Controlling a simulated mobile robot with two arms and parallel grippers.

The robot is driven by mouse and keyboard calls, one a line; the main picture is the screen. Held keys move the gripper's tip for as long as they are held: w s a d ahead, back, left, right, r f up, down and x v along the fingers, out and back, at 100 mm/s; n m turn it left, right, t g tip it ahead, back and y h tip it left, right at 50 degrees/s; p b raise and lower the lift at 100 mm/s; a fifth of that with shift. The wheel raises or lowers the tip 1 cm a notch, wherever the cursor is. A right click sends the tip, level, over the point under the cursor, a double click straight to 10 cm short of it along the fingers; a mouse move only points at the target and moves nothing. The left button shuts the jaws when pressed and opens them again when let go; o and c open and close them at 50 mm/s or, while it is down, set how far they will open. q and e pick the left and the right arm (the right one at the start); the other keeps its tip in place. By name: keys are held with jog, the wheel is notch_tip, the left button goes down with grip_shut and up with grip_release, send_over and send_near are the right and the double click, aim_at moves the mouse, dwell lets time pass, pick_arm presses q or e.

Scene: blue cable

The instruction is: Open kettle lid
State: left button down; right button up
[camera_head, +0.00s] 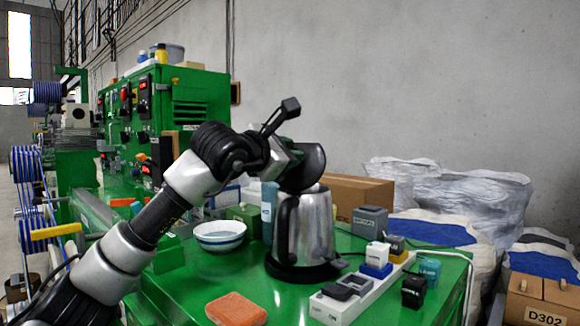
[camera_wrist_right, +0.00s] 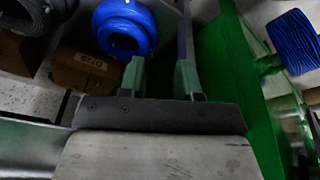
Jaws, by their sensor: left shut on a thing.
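The kettle (camera_head: 318,228) is silver with a black handle on its left side, and it stands upright on a black base on the green table. My left arm comes in from the left, and my left gripper (camera_head: 300,172) is at the kettle's top, shut on the lid. In the right wrist view my right gripper (camera_wrist_right: 158,78) is open and empty, away from the kettle.
A white bowl (camera_head: 219,236) and a blue cup-like item (camera_head: 268,205) stand left of the kettle. An orange sponge-like block (camera_head: 236,309) lies in front. A white power strip (camera_head: 358,298) with plugs lies to the right. A blue cable coil (camera_wrist_right: 122,28) shows beyond my right gripper.

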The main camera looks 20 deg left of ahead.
pick_arm(q)
jog(key=shift+s+f+b, duration=0.15)
jog(key=shift+s+b, duration=0.25)
jog(key=shift+s, duration=0.1)
pick_arm(e)
jog(key=v, duration=0.4)
jog(key=shift+r, duration=0.45)
pick_arm(q)
jog(key=shift+f, duration=0.15)
